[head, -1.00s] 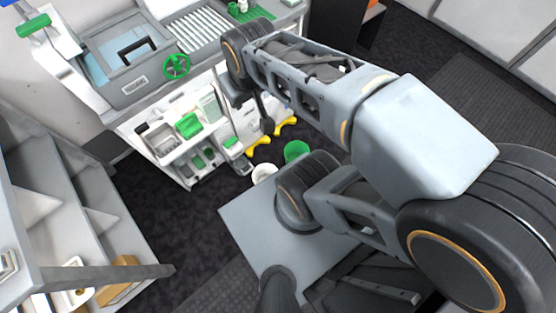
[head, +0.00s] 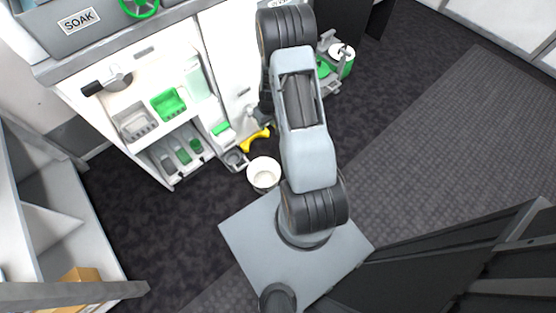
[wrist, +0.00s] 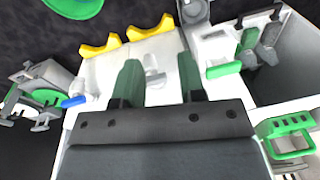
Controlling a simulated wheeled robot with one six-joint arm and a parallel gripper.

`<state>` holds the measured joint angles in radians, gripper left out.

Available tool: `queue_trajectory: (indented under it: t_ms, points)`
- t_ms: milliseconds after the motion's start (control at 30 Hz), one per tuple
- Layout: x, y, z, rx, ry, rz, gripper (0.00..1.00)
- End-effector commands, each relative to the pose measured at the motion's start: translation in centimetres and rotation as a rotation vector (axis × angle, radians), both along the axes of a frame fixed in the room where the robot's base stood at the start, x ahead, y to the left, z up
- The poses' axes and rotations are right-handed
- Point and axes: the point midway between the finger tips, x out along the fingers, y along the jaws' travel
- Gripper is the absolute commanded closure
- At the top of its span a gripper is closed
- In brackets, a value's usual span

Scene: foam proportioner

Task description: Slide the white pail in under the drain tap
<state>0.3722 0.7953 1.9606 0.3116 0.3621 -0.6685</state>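The white pail (head: 264,173) stands upright on the dark floor in front of the white cabinet, by my base. It is out of the wrist view. A small pale tap-like fitting (wrist: 153,74) sticks out of the cabinet front in the wrist view; I cannot tell for sure that it is the drain tap. My gripper (wrist: 159,82) is open and empty, its two dark green fingers on either side of that fitting in the picture. Contact is not clear. In the head view my gripper is mostly hidden by my arm, above and behind the pail.
Yellow feet (wrist: 150,28) stick out at the cabinet's bottom. A green round thing (wrist: 75,5), probably a pail, is on the floor. A grey stand with a green-and-white canister (head: 342,62) is to the right.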

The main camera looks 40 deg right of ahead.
Motion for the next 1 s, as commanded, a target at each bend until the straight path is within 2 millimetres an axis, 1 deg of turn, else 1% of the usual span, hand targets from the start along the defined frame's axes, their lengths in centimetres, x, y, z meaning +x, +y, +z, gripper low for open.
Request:
queue_trajectory:
  t_ms: [33, 67, 100, 200, 300, 333, 400, 533, 900, 1000]
  points:
    - [-0.6, -0.6, -4.7, 0.005, 0.019, -0.007, 0.63]
    - [-0.9, -0.9, -6.4, 0.006, 0.025, -0.007, 0.63]
    - [-1.3, -1.2, -8.5, 0.007, 0.033, -0.010, 0.63]
    - [-2.3, -1.8, -12.9, 0.008, 0.050, -0.012, 0.63]
    - [-3.2, -2.3, -16.0, 0.009, 0.063, -0.014, 0.63]
    - [-3.4, -2.4, -16.7, 0.008, 0.065, -0.014, 0.63]
    - [-3.9, -2.5, -17.9, 0.008, 0.071, -0.014, 0.63]
    - [-4.3, -2.6, -19.1, 0.008, 0.076, -0.015, 0.63]
    - [-4.4, -2.6, -19.2, 0.008, 0.077, -0.015, 0.63]
    - [-4.4, -2.6, -19.6, 0.009, 0.077, -0.016, 0.63]
